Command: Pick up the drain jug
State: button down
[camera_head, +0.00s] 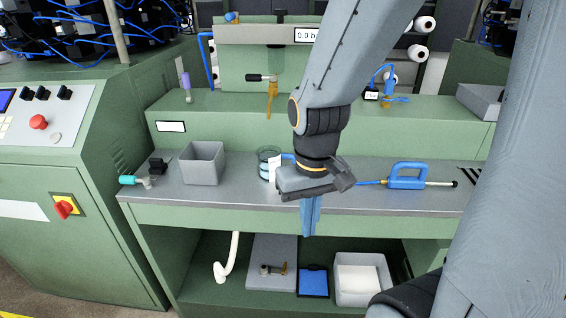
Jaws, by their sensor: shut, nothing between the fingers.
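A clear round vessel (264,163), which looks like the drain jug, stands on the grey worktop (236,196), left of my gripper. A bluish band shows in it, and its right side is partly hidden behind a white piece and my gripper. A short blue part that may be its handle shows just to its right. My gripper (309,232) points down in front of the bench's front edge, nearer to me than the vessel. Its blue fingers are together with nothing between them. I see no contact with the vessel.
A grey open bin (203,162) stands left of the vessel. A blue-handled tool (408,177) lies to the right. A teal-ended fitting (134,181) lies at the left end. The lower shelf holds a blue tray (313,282) and a grey box (362,299).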

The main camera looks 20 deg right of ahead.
aim_at(278, 164)
jog(key=z, duration=1.9)
jog(key=k, duration=1)
jog(key=u, duration=0.65)
